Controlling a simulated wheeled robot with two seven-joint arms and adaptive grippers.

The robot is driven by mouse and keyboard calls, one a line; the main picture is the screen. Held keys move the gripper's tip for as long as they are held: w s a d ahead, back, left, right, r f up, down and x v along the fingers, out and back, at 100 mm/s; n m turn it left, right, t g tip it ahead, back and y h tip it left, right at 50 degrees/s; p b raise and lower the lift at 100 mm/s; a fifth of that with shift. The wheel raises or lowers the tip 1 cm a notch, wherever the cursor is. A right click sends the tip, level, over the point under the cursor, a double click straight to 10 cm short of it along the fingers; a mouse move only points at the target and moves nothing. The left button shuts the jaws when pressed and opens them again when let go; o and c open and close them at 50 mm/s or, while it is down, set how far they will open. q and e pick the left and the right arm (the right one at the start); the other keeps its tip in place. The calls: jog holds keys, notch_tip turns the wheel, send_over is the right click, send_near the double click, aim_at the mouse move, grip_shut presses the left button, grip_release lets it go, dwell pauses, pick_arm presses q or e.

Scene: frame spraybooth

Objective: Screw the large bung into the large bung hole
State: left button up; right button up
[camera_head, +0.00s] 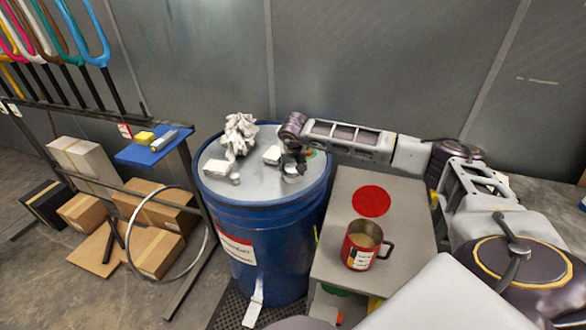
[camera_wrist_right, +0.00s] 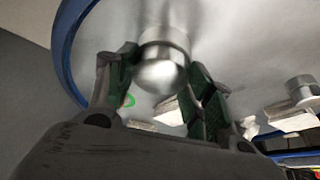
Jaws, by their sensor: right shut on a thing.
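My right gripper (camera_head: 292,160) reaches over the lid of a blue drum (camera_head: 270,225) and points down near the lid's right side. It is shut on a silver bung (camera_wrist_right: 162,68), which sits between its green-padded fingers in the right wrist view. The bung is at or just above the grey lid (camera_head: 250,187). I cannot tell whether it touches the lid or sits in a hole, because the fingers and the bung hide what is beneath. My left gripper is not in view.
Crumpled white cloth (camera_head: 240,133) and white blocks (camera_head: 222,174) lie on the lid. A second metal cylinder (camera_wrist_right: 302,88) shows in the wrist view. A grey cart (camera_head: 335,215) holds a red mug (camera_head: 361,247) right of the drum. Cardboard boxes (camera_head: 152,250) stand left.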

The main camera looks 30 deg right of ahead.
jog(key=shift+a+f+m+g+h, duration=0.1)
jog(key=shift+f+m+g+h, duration=0.15)
jog(key=shift+m, duration=0.95)
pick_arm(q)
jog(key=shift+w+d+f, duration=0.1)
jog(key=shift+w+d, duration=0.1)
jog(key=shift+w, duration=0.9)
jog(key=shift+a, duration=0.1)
